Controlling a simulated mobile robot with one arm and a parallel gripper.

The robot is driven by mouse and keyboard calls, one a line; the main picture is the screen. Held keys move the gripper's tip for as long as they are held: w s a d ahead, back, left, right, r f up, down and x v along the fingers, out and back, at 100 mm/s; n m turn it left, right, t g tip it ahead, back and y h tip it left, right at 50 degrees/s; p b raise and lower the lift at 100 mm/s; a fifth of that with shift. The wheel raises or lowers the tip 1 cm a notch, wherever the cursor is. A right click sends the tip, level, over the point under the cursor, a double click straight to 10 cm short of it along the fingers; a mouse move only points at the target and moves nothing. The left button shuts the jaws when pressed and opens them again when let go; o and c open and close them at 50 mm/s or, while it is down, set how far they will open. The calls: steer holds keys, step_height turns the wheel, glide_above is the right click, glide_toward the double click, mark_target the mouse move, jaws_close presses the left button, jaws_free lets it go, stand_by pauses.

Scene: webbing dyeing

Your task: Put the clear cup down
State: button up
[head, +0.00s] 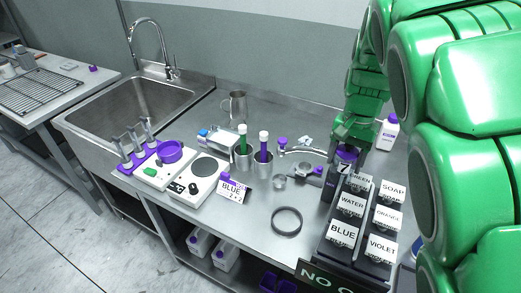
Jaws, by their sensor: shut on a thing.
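My gripper (346,143) is at the right back of the steel bench, shut, above a dark dispenser with a purple top (347,155). The clear cup in it is largely hidden by the fingers and the green arm, and I cannot make out its outline. I cannot tell whether it touches the dispenser below. A small clear, round vessel (279,182) stands on the bench left of my gripper.
The bench (250,222) is bare around a dark ring (287,221). A labelled rack (352,232) fills the right front. Two metal cups with green and purple tubes (263,150), a scale (195,183) and a sink (145,105) lie left. A white bottle (387,132) stands behind.

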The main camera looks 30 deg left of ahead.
steer(key=w+d, duration=0.3)
steer(key=w, duration=0.6)
steer(key=w+a+m, duration=0.1)
steer(key=w+a, duration=0.2)
steer(key=a, duration=0.5)
steer(key=w+a+m, duration=0.1)
steer(key=w+a, duration=0.1)
steer(key=a, duration=0.6)
steer(key=a+f+m, duration=0.2)
steer(key=a+f, duration=0.1)
steer(key=a, duration=0.6)
steer(key=a+f+m, duration=0.2)
steer(key=a, duration=0.8)
steer(key=shift+y, duration=0.4)
steer(key=shift+w+d+f, duration=0.1)
steer(key=shift+w+f, duration=0.05)
steer(key=shift+f, duration=1.45)
steer(key=shift+w+d+f, duration=0.1)
steer(key=shift+w+f, duration=0.05)
steer(key=shift+f, duration=1.5)
steer(key=shift+w+d+f, duration=0.1)
steer(key=shift+w+f, duration=0.05)
steer(key=shift+f, duration=1.45)
steer(key=shift+f, duration=0.15)
steer(key=o, duration=1.3)
